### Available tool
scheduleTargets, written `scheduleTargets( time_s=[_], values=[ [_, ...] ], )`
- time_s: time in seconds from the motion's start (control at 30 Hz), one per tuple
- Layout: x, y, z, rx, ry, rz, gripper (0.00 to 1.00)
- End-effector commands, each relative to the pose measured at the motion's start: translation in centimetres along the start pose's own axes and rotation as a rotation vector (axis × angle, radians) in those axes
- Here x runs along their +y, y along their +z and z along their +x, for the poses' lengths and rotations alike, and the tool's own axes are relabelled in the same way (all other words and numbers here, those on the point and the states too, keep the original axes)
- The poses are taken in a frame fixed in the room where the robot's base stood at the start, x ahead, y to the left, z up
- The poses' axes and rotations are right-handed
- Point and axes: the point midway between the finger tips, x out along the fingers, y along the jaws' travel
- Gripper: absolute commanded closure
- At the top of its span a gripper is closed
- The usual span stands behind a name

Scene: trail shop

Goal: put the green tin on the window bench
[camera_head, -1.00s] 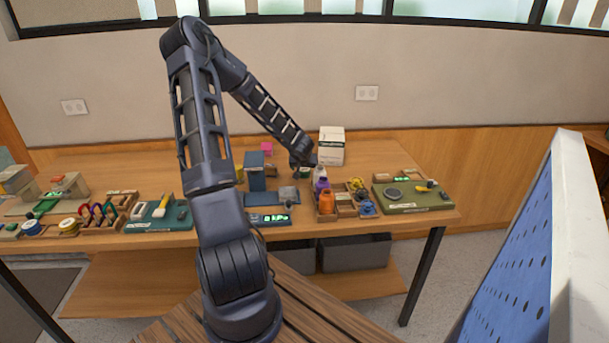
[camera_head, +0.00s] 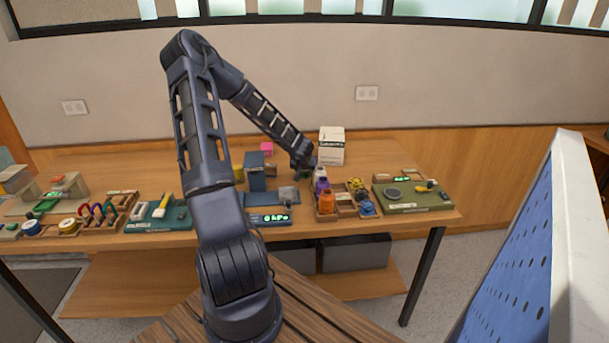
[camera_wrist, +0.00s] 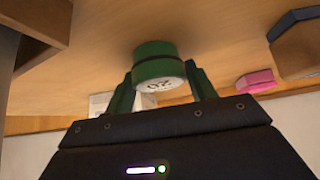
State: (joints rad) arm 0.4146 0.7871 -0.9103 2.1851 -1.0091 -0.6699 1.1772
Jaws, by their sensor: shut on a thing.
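The green tin (camera_wrist: 158,66) is a short dark green cylinder with a dark band and a pale end marked with digits. It sits between the two fingers of my gripper (camera_wrist: 160,84) in the wrist view, and the gripper is shut on it. In the head view my gripper (camera_head: 307,168) is low over the back of a long wooden bench (camera_head: 195,160), which stands along the wall below the windows. The tin is mostly hidden there by the gripper and bottles. Whether it touches the bench top is unclear.
A white box (camera_head: 331,150) stands close behind my gripper. Purple (camera_head: 321,185) and orange (camera_head: 327,201) bottles stand just in front. A blue-grey press-like device (camera_head: 255,172) is to the left, a pink block (camera_head: 266,149) behind it. The back left of the bench is clear.

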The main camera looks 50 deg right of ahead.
Motion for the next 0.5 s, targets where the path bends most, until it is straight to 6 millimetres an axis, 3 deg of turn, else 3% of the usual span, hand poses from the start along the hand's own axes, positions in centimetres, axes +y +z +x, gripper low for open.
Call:
scheduleTargets(
  time_s=[0.27,0.5],
  values=[
    [0.0,-0.1,-0.2,0.001,0.000,0.001,0.71],
    [0.0,-1.4,-1.6,0.004,-0.002,0.002,0.71]
  ],
)
